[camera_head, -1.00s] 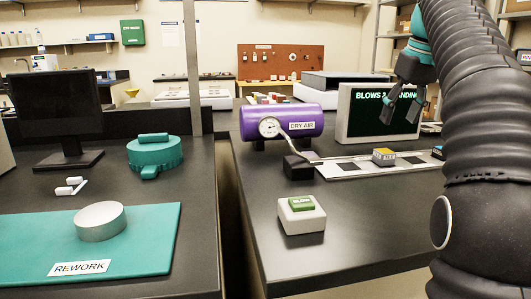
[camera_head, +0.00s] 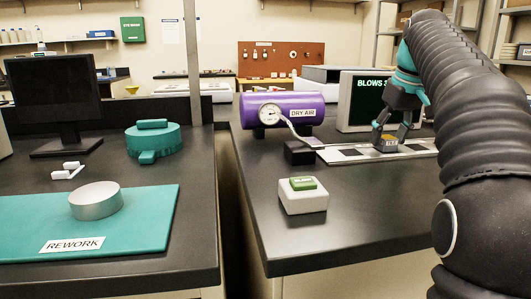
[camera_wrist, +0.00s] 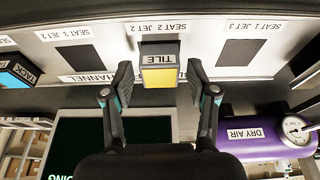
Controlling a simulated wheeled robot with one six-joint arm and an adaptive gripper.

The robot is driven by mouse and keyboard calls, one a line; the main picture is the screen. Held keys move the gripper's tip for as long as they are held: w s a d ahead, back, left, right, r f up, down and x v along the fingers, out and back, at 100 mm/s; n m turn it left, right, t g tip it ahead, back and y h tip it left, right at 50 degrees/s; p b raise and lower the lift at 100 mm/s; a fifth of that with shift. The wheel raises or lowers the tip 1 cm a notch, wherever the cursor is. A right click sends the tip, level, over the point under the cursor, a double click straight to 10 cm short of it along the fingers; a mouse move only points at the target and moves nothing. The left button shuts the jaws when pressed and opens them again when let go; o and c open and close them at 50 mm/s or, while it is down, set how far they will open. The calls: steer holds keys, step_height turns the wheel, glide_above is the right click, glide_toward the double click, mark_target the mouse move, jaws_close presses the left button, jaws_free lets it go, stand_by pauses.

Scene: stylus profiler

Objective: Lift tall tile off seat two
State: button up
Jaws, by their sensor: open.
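The tall tile (camera_head: 389,146), a block with a yellow side and a grey face lettered TILE, stands on the white channel strip (camera_head: 420,153). In the wrist view, which is upside down, the tile (camera_wrist: 159,72) is at the label SEAT 2 JET 2. My gripper (camera_head: 391,136) is down at the tile. In the wrist view my gripper (camera_wrist: 161,82) is open, with one finger on each side of the tile and a visible gap at both sides. The tile's base on its seat is partly hidden.
A blue block lettered TACK (camera_wrist: 17,73) sits along the strip. Dark square seats lie on both sides of the tile. The purple DRY AIR tank (camera_head: 283,108), a black screen (camera_head: 357,103) and a white box with a green button (camera_head: 303,194) stand nearby.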

steer(key=shift+p, duration=0.3)
stand_by(0.5)
jaws_close()
